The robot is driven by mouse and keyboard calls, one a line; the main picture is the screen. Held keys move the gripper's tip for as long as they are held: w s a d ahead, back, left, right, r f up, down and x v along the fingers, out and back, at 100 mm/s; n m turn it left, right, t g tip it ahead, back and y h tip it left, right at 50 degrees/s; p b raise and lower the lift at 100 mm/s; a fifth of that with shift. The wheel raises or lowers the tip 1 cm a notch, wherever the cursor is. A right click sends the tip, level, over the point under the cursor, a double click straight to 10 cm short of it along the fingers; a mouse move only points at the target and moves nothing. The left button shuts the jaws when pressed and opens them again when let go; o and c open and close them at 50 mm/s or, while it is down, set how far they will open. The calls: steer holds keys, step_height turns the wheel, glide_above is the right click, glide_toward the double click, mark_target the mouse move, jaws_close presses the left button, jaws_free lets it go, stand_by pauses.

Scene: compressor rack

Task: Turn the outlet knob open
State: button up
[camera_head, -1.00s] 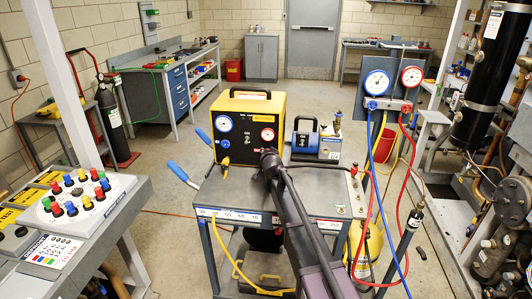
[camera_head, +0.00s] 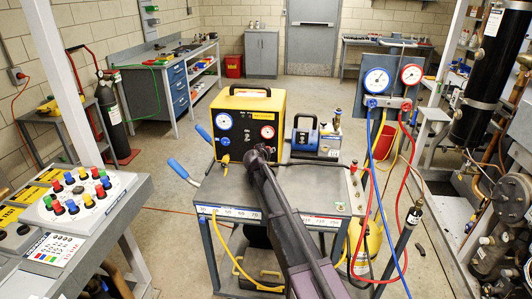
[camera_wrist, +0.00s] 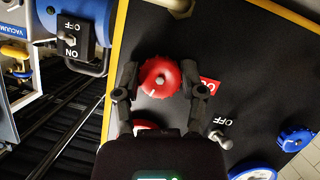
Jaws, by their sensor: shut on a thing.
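The red knob (camera_wrist: 160,77) is on the black front panel of the yellow-framed machine (camera_head: 222,152), with a red label (camera_wrist: 210,85) beside it, only partly readable. A pale mark shows on the knob's lower left. My gripper (camera_wrist: 160,82) is shut on the knob, with one finger on each side of it in the wrist view. In the head view my gripper (camera_head: 257,158) is at the machine's lower right front and hides the knob.
A blue knob (camera_wrist: 295,138), a toggle switch marked OFF (camera_wrist: 222,138) and the gauges are close by on the panel. A blue vacuum pump (camera_head: 306,137) stands on the cart right of the machine. Red and blue hoses (camera_head: 372,200) hang at the cart's right.

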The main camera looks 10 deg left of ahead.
steer(key=shift+w+a+n+h, duration=0.1)
steer(key=shift+n+h, duration=0.2)
steer(key=shift+n, duration=0.1)
stand_by(0.3)
steer(key=o, duration=1.1)
steer(key=shift+o, duration=0.2)
